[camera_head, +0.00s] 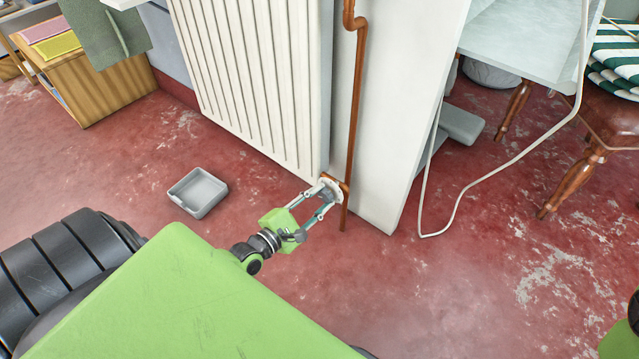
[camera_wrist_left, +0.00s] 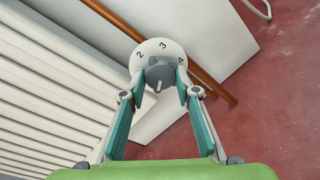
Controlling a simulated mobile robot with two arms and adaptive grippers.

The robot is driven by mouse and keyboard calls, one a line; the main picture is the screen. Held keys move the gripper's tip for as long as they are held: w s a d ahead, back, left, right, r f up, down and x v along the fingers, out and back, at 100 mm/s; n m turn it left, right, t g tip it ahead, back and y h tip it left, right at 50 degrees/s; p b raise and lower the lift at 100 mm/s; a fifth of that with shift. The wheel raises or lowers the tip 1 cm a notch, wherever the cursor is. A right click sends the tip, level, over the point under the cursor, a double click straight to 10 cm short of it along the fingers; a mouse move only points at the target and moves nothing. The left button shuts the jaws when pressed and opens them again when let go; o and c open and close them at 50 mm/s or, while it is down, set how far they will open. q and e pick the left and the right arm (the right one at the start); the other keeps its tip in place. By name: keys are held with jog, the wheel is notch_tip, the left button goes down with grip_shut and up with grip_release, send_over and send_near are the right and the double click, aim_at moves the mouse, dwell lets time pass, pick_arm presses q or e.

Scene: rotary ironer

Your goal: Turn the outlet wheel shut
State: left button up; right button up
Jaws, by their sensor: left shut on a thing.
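The outlet wheel sits low at the radiator's right lower corner, by the copper pipe. In the left wrist view it is a grey knob (camera_wrist_left: 160,73) with a white mark, in front of a white round dial (camera_wrist_left: 150,48) showing 2, 3 and 4. In the head view the white dial (camera_head: 333,186) shows small, and the knob is mostly hidden by my fingers. My left gripper (camera_head: 324,194) is shut on the wheel, one teal-padded finger on each side; it also shows in the left wrist view (camera_wrist_left: 162,82). My right gripper is out of view.
The white ribbed radiator (camera_head: 255,75) and copper pipe (camera_head: 355,110) stand close around the wheel. A white panel (camera_head: 400,120) is just right. A grey tray (camera_head: 197,192) lies on the red floor to the left. A pale cord (camera_head: 460,200) hangs to the floor at right.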

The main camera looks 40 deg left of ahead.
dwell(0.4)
pick_arm(q)
jog(key=o, duration=1.1)
jog(key=s, duration=0.4)
jog(key=s+a, duration=0.1)
jog(key=s, duration=0.3)
jog(key=s+r, duration=0.1)
jog(key=s, duration=0.3)
jog(key=shift+a, duration=0.25)
